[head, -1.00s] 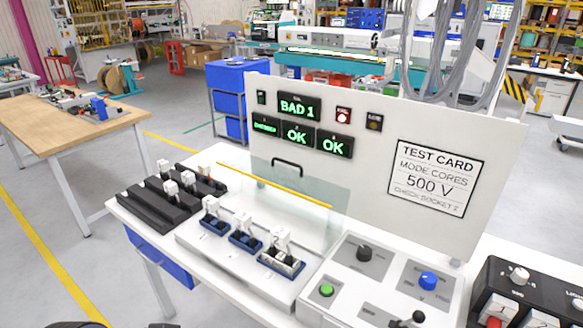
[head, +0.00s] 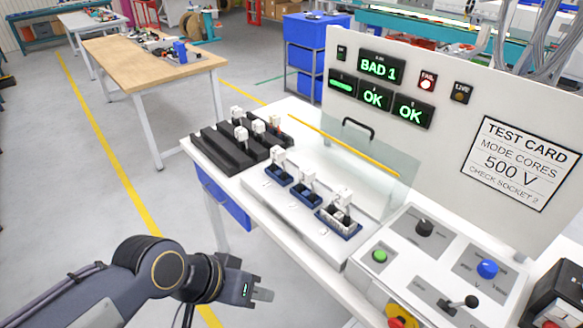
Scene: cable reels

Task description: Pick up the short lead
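Several leads with white plug ends are on the bench; I cannot tell which is the short lead. Some white plugs (head: 259,126) stand in the black slotted rack (head: 222,158) at the bench's left end. Three more stand in a row of blue-based sockets: the left socket (head: 278,175), the middle socket (head: 306,195) and the right socket (head: 340,222), which holds a bulkier white-and-black piece. My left gripper (head: 264,290) is low in front of the bench, apart from all leads; its finger gap is too small to judge. My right gripper is out of view.
A clear guard (head: 350,155) with a yellow edge stands behind the sockets. The upright panel (head: 440,140) shows BAD 1, two OK displays and a lit red FAIL lamp. A control box (head: 440,262) with knobs and a lever is right of the sockets. Open floor lies left.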

